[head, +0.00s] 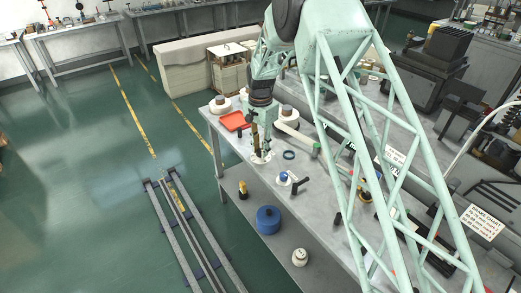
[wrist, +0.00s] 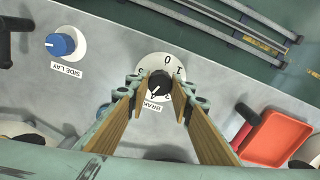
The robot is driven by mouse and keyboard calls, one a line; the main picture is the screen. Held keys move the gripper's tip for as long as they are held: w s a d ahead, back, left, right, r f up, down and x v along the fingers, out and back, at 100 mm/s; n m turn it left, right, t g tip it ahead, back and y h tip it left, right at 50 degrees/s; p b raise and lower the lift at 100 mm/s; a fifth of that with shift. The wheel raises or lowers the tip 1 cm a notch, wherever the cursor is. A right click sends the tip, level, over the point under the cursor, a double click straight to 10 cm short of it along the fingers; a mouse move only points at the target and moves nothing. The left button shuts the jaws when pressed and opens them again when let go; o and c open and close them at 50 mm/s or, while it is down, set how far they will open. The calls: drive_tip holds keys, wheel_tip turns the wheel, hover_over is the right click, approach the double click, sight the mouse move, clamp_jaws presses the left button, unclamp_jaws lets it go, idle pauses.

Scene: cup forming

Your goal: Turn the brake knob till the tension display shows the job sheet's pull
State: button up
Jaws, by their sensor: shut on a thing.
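The brake knob (wrist: 160,83) is black and sits on a white numbered dial (wrist: 147,66) with a partly covered label that begins "BRAK". Its white pointer line is toward the lower left of the wrist view, where the numbers are partly hidden. My gripper (wrist: 159,86) has one finger on each side of the knob and is shut on it. In the head view my gripper (head: 260,150) reaches down to the white dial on the bench, and the knob is mostly hidden. I cannot make out a tension display or a job sheet's pull in either view.
A blue side lay knob (wrist: 60,44) is left of the brake dial in the wrist view. A red tray (wrist: 272,140) lies to the right. A sign (head: 483,222) at the far right seems headed "BRAKE CHART"; its lines are too small to read. Floor rails (head: 190,235) run beside the bench.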

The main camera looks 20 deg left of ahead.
idle(0.3)
drive_tip(key=o, duration=0.9)
drive_tip(key=shift+c, duration=0.2)
drive_tip(key=shift+r, duration=0.2)
wheel_tip(320, 180, up, 12)
drive_tip(key=shift+f, duration=0.15)
idle(0.3)
idle(0.3)
